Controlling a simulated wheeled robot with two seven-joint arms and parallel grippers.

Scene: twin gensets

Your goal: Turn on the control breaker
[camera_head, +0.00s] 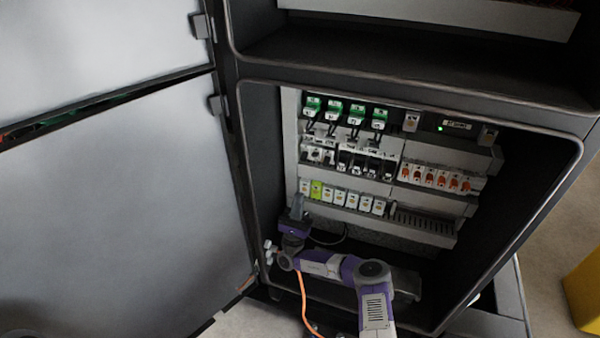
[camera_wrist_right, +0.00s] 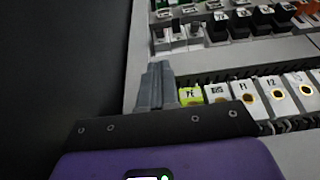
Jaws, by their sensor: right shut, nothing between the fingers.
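My right gripper (camera_head: 297,207) is inside the open cabinet, at the lower left of the panel. Its fingers are closed together and empty. In the right wrist view its shut fingertips (camera_wrist_right: 157,72) point up, just left of the yellow-green terminal block (camera_wrist_right: 190,95); I cannot tell if they touch anything. The middle row of breakers and switches (camera_head: 345,163) is above the gripper and also shows at the top of the right wrist view (camera_wrist_right: 230,25). The labels are too small to tell which is the control breaker. My left gripper is not in view.
White terminal blocks (camera_head: 340,197) form the bottom row. The cabinet door (camera_head: 110,210) stands open at left. The cabinet frame (camera_head: 530,225) bounds the opening at right.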

